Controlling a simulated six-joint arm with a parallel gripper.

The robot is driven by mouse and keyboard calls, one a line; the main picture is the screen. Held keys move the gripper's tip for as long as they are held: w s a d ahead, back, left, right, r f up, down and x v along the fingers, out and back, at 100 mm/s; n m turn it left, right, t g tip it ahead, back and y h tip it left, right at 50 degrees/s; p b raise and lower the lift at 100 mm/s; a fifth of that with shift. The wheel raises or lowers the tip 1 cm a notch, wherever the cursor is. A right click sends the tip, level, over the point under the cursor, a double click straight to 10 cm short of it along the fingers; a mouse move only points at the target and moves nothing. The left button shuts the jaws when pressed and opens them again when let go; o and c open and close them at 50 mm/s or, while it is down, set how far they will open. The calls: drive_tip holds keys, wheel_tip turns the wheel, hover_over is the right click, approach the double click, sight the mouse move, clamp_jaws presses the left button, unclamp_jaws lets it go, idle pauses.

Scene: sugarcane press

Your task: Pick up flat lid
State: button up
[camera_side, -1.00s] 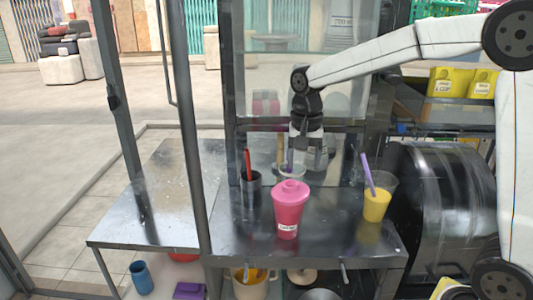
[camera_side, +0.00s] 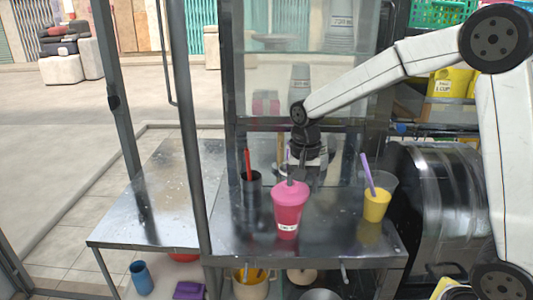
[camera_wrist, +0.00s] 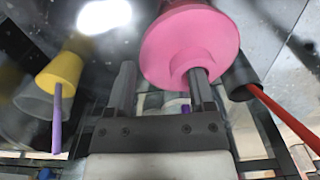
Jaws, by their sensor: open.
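A pink cup (camera_side: 287,222) with a white label stands upright near the front of the metal counter. Its lighter pink lid (camera_side: 290,192) is on top, a wide disc with a raised round centre. It also shows large in the wrist view as the pink lid (camera_wrist: 185,45). My gripper (camera_side: 294,172) points down just above and behind the lid and is open. In the wrist view the right finger of my gripper (camera_wrist: 162,76) overlaps the raised centre, and the left finger is clear of the lid. I cannot tell whether the finger touches it.
A dark holder (camera_side: 252,190) with a red stick stands left of the pink cup. Another clear cup is partly hidden behind my gripper. The left counter (camera_side: 160,215) is bare.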

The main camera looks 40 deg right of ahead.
idle(0.4)
clamp_jaws()
idle(0.4)
drive_tip(key=shift+r, duration=0.7)
drive_tip(key=s+r, duration=1.1)
drive_tip(key=s, duration=0.3)
drive_tip(key=shift+a+r, duration=0.25)
drive_tip(key=shift+r, duration=0.05)
